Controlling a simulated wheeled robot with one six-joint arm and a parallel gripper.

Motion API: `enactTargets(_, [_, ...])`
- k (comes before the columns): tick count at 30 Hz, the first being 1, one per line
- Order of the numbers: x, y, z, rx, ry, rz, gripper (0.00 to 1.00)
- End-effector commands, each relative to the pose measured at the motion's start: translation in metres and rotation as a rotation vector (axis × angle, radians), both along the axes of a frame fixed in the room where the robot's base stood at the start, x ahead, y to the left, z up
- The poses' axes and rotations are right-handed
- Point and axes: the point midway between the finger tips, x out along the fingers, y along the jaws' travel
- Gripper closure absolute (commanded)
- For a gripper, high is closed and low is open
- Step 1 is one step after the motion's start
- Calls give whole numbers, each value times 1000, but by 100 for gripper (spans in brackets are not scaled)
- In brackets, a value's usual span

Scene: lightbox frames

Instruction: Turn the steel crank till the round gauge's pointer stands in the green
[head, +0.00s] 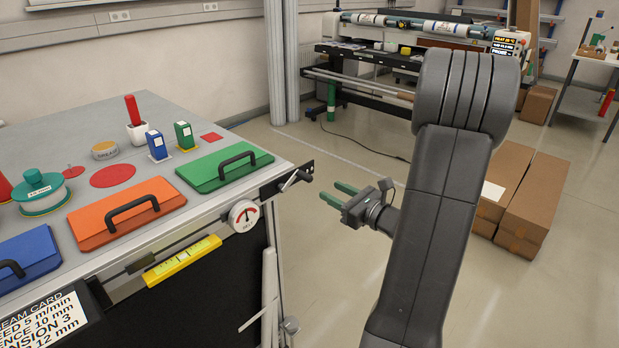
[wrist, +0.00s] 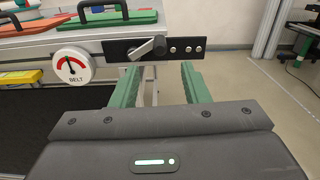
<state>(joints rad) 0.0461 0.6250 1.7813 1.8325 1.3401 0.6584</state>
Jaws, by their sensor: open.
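The steel crank (head: 295,180) sits on a dark plate at the bench's right front corner; it also shows in the wrist view (wrist: 148,47), its handle slanting down to the left. The round white gauge (head: 244,215) is on the bench front, left of the crank. In the wrist view the gauge (wrist: 73,65) reads BELT and shows red on its dial; its pointer is too small to place against any green. My gripper (head: 331,193) is open and empty, its green fingers pointing toward the crank, apart from it. In the wrist view the crank shows beyond the fingers.
The bench top (head: 95,125) holds green (head: 222,170), orange (head: 125,212) and blue (head: 25,262) handled panels. A yellow level-like bar (head: 183,261) is on the bench front. Cardboard boxes (head: 535,205) stand on the floor at right. The floor beside the bench corner is clear.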

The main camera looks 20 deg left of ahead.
Motion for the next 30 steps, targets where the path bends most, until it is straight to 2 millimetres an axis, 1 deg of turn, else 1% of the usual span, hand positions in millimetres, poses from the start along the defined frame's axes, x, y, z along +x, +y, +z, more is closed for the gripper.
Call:
enactTargets(1, [3, 11, 0, 1, 0, 5, 58])
enactTargets(6, [17, 44, 1, 0, -2, 5, 58])
enactTargets(12, [29, 73, 1, -1, -2, 3, 58])
enactTargets(15, [33, 81, 1, 0, -2, 2, 58])
enactTargets(18, [35, 85, 1, 0, -2, 1, 58])
enactTargets(26, [36, 86, 0, 0, -2, 0, 58])
enactTargets(27, [36, 86, 0, 0, -2, 0, 60])
enactTargets(29, [36, 86, 0, 0, -2, 0, 72])
enactTargets(30, [36, 86, 0, 0, -2, 0, 80])
